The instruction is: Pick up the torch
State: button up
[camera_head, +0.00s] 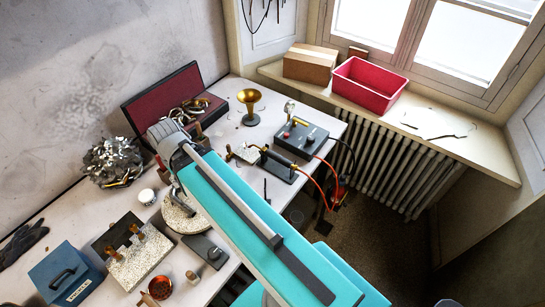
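The torch (279,158) appears to be the dark handle with a brass-coloured part, lying on a dark stand (279,172) right of the middle of the bench. An orange hose and a black hose run from this area over the bench's right edge. My arm crosses the picture from the lower right, and its grey wrist is left of the torch. My gripper (188,207) seems to hang below the wrist, over a round pale disc (178,222), apart from the torch. It is small and partly covered by the arm, so its fingers are unclear.
An open red-lined case (170,98), metal scraps (113,162) and a blue box (66,272) occupy the left. The windowsill holds a red bin (369,86).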

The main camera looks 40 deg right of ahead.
aim_at(268, 152)
jog(key=u, duration=0.05)
jog(key=k, duration=0.85)
jog(key=u, duration=0.15)
